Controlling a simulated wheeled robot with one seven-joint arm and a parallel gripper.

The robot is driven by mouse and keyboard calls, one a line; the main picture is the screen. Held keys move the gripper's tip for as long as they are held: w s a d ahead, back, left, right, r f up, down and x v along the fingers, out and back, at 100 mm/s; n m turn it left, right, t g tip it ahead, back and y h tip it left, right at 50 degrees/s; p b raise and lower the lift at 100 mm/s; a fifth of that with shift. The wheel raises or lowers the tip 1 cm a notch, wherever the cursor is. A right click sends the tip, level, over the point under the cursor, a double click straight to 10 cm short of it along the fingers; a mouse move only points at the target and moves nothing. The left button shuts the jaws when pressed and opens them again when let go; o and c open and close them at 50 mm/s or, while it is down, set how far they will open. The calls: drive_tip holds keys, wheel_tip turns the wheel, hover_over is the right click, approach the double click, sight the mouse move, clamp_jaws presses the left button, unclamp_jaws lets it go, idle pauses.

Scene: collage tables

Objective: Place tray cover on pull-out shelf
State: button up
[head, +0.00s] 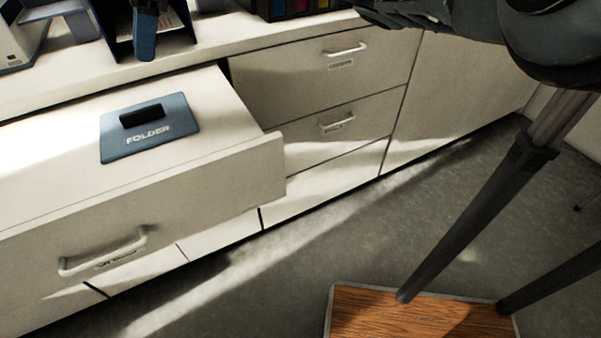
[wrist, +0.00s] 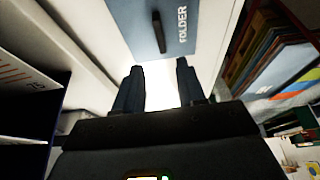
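The tray cover is a flat blue-grey plate (head: 120,146) marked FOLDER with a black bar handle (head: 142,115) on top. It lies flat on the pulled-out shelf (head: 215,95), near its right end in the head view. In the wrist view the cover (wrist: 182,45) and its handle (wrist: 158,32) show beyond the fingertips. My gripper (wrist: 158,75) is open, with two dark fingers apart and nothing between them. It is clear of the handle.
A dark organizer with papers (head: 118,28) stands on the counter behind the shelf. Shut drawers (head: 315,75) with handles lie right of the shelf. Grey floor (head: 270,270) and a wooden-topped piece (head: 375,315) are in front.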

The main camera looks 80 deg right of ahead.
drive_tip(key=w+a+f+m+t+y, duration=0.1)
drive_tip(key=w+a+m+t+y, duration=0.2)
drive_tip(key=a, duration=0.6)
drive_tip(key=w+a+f+m+t, duration=0.1)
drive_tip(key=w+a+m+t, duration=0.15)
drive_tip(key=a+t, duration=0.5)
drive_tip(key=w+a+f+m+t+y, duration=0.15)
drive_tip(key=w+a, duration=0.25)
drive_tip(key=a, duration=0.7)
drive_tip(key=s+a+f+m+t+h, duration=0.1)
drive_tip(key=s+f+m+h, duration=0.25)
drive_tip(key=s+f, duration=0.5)
drive_tip(key=s+a+f+m+h, duration=0.2)
drive_tip(key=s+f+m+h, duration=0.3)
drive_tip(key=s, duration=0.7)
drive_tip(key=s+d+n, duration=0.2)
drive_tip(key=s+n, duration=0.2)
drive_tip(key=s, duration=0.7)
drive_tip(key=s+d+n+g+y, duration=0.1)
drive_tip(key=s+d+n, duration=0.2)
drive_tip(key=s, duration=0.8)
drive_tip(key=shift+s+d+f+n+g, duration=0.2)
drive_tip(key=shift+n+g, duration=0.1)
drive_tip(key=shift+n, duration=0.15)
